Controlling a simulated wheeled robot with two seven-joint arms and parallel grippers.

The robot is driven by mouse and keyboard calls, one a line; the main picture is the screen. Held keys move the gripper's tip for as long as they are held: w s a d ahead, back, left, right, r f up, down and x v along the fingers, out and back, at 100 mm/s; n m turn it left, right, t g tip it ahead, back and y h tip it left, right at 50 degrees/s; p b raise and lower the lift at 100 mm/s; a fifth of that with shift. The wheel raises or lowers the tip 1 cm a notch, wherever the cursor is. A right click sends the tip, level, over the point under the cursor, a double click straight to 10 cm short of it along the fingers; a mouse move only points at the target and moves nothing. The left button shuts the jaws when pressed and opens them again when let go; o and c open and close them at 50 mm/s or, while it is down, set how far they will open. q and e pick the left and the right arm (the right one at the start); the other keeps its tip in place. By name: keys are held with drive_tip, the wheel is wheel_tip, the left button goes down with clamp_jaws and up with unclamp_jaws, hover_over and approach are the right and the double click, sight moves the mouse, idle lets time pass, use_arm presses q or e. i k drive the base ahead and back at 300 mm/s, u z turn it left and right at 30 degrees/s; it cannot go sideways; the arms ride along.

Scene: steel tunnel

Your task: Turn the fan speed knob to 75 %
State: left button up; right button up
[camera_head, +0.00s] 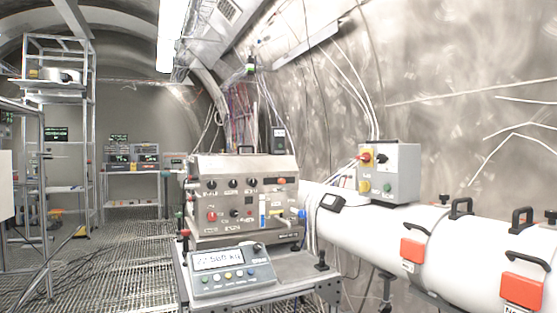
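A metal control box (242,163) stands on a bench near the middle of the head camera view. Its front has a row of black knobs, with one knob (212,184) at the left, one (233,184) beside it and one (252,183) further right. A red control (212,216) sits lower left on the same panel. The labels are too small to read, so I cannot tell which knob is the fan speed knob or where it points. Neither of my grippers is in view.
A grey display unit (232,277) stands in front of the control box. A grey box (400,172) with a red-yellow switch sits on the white pipe (390,228) at right. A metal rack (92,150) stands at left. The grated floor (120,250) between is mostly open.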

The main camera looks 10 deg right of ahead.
sight(381, 158)
drive_tip(key=u, duration=0.45)
drive_tip(key=i, duration=1.15)
drive_tip(key=z, duration=0.8)
drive_tip(key=i, duration=1.05)
drive_tip(key=z, duration=1)
